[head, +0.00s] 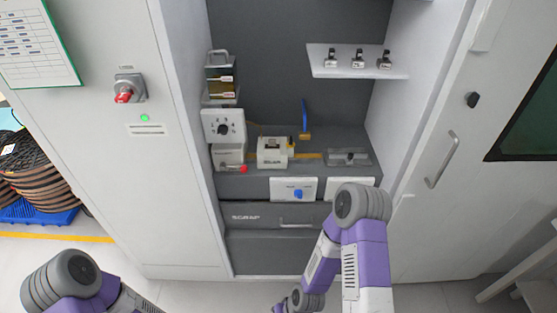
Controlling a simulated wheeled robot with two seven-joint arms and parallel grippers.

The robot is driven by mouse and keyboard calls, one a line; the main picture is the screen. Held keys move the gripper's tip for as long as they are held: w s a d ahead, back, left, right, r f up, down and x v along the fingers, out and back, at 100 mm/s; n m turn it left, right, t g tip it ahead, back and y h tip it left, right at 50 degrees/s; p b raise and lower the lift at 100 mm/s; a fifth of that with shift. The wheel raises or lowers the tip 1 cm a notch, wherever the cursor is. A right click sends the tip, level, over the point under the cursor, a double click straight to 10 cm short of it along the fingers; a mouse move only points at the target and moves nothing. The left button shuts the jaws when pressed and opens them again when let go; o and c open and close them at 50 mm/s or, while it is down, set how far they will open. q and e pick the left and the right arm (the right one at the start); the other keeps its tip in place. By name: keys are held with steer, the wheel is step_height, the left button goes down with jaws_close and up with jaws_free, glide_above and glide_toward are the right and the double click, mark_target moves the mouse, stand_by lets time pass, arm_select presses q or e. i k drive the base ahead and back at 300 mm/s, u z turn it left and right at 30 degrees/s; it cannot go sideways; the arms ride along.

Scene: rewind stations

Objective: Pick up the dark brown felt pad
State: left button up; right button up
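I cannot make out a dark brown felt pad for certain in the head view. Three small dark-topped items (358,58) stand in a row on a white shelf (330,72) at the upper right of the alcove, too small to identify. A blue-handled tool with a tan-brown end (305,134) stands on the grey bench behind the white devices. Both my arms show along the bottom of the view, the left at lower left and the right at centre right. Neither gripper's fingers are visible.
The grey bench (340,138) carries a white dispenser (273,152), a box with a dial (223,126), a stacked canister (221,73) and a low grey device (348,157). A scrap drawer (260,216) is below. A cabinet door (440,130) stands right; black reels (35,170) lie far left.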

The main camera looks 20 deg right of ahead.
mark_target(272, 144)
steer(key=z, duration=0.95)
steer(key=i, duration=0.5)
steer(key=u, duration=0.9)
